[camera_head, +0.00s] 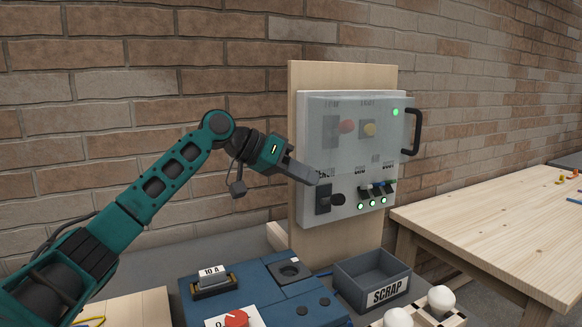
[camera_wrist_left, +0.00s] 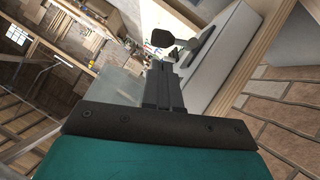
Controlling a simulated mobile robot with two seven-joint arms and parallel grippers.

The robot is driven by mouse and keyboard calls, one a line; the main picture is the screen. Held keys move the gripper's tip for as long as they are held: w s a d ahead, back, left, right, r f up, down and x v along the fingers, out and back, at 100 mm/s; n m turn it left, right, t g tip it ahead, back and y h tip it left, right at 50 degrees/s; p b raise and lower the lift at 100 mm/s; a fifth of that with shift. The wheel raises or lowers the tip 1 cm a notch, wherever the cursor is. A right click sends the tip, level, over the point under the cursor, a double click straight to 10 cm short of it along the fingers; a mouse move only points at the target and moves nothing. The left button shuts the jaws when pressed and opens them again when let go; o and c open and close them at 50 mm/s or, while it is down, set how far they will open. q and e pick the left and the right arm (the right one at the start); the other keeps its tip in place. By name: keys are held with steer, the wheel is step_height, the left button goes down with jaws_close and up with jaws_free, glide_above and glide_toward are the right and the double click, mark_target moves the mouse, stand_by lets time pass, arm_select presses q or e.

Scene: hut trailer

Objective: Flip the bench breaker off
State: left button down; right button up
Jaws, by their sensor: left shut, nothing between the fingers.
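A pale grey panel box (camera_head: 345,215) is fixed to an upright wooden board. A row of small dark breaker switches (camera_head: 377,189) sits low on its right side, above lit green lamps. Their labels are too blurred for me to tell which is the bench breaker. A black lever with a round knob (camera_head: 338,199) sits at the lower left; a black knob also shows in the left wrist view (camera_wrist_left: 177,31). My left gripper (camera_head: 313,179) is shut and empty, its tips in front of the panel's left side, just above the lever. I cannot tell whether they touch. My right gripper is not in view.
A translucent cover (camera_head: 350,103) lies over the upper panel, with a black handle (camera_head: 413,132) at its right. A grey SCRAP bin (camera_head: 352,272) and a blue unit with a red knob (camera_head: 236,318) stand below. A wooden table (camera_head: 500,220) is at the right.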

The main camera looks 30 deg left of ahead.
mark_target(335, 201)
arm_select(q)
steer(key=shift+x, duration=2.15)
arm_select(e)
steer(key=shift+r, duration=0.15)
arm_select(q)
steer(key=shift+a, duration=0.1)
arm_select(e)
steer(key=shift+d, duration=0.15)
